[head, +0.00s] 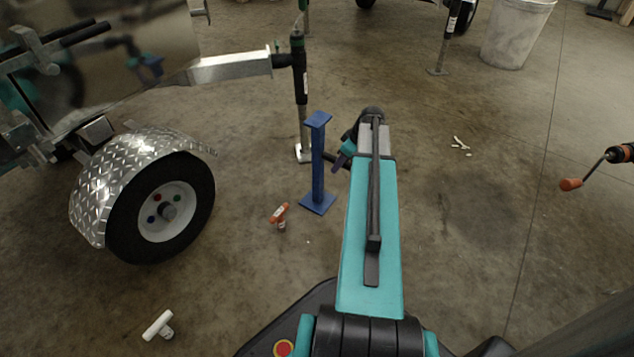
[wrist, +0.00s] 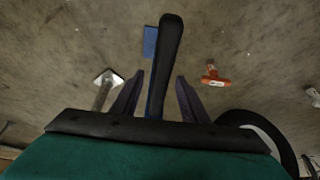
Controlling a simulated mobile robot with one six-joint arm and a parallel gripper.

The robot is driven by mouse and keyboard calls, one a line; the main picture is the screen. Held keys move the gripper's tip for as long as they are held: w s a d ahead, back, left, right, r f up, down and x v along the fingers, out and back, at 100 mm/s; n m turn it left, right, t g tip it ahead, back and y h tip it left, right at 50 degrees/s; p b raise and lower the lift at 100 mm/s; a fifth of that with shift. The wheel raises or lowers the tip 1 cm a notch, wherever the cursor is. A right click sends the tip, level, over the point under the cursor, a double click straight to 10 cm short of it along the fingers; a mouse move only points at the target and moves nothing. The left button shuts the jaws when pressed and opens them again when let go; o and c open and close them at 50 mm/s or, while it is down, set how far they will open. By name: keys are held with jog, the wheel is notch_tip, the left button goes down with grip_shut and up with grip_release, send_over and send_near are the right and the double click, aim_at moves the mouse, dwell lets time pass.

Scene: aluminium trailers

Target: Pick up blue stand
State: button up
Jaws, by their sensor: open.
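The blue stand (head: 318,165) is upright on the floor in the head view, with a flat square top plate, a thin post and a square base plate. My gripper (head: 338,159) is just right of its post at about mid height, partly hidden by my arm. In the wrist view the gripper (wrist: 160,76) has its two dark fingers apart. Part of the blue stand (wrist: 150,42) shows ahead of them, and a strip of blue shows between them beside a black bar. The bar hides much of the stand; I cannot tell whether the fingers touch it.
A trailer wheel with a metal fender (head: 130,165) stands at left. A trailer jack (head: 300,90) is close behind the stand. An orange-handled piece (head: 279,214) lies left of its base, a white piece (head: 158,325) nearer. A white bucket (head: 516,32) stands far right. Floor at right is mostly clear.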

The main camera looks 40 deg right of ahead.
jog(key=shift+f, duration=0.25)
dwell(0.3)
jog(key=shift+c, duration=0.5)
grip_shut()
jog(key=shift+w+r, duration=0.1)
jog(key=shift+r, duration=0.05)
